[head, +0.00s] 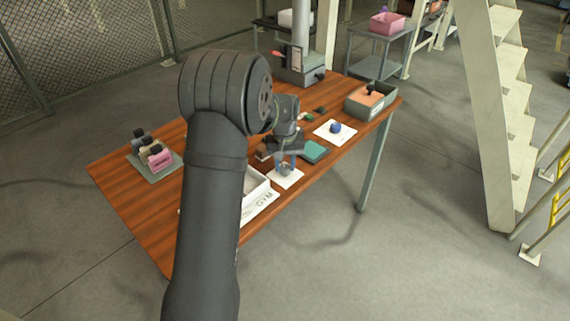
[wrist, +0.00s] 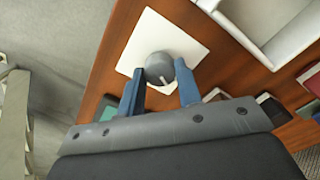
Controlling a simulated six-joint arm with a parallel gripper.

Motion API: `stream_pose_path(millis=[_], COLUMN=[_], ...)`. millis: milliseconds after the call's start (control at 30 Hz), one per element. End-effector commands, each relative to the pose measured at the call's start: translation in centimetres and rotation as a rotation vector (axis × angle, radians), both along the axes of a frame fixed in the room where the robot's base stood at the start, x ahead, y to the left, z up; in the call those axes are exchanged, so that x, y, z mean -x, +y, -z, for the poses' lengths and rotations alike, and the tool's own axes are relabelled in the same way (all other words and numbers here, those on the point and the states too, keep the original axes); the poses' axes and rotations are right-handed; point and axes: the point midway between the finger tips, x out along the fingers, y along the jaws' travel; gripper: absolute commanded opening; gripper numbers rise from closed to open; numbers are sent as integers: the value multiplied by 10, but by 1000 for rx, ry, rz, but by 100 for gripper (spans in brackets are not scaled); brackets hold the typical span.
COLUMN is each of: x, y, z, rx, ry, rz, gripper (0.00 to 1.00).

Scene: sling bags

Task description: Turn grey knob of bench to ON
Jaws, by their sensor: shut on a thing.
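The grey knob (wrist: 160,68) sits on a white square plate (wrist: 150,28) on the wooden bench (head: 130,205). A pale pointer line shows on the knob in the wrist view; no ON lettering can be read. My gripper (wrist: 162,75) has its two blue fingers on either side of the knob and is shut on it. In the head view, my gripper (head: 286,160) reaches down over the grey knob (head: 285,170) near the bench's front edge, and partly hides it. The plate (head: 289,180) lies flat beneath.
A teal block (head: 314,151) lies just to the right. A blue knob (head: 336,128) on another white plate is farther right, near a grey box (head: 372,107).

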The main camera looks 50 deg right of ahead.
Motion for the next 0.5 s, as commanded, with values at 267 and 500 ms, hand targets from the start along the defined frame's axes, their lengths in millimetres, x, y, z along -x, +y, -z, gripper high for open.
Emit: stream_pose_path(millis=[267, 500], x=[-1, -1], y=[0, -1], z=[-1, -1], rx=[2, 2], ry=[-1, -2], rz=[263, 491], gripper=[9, 9])
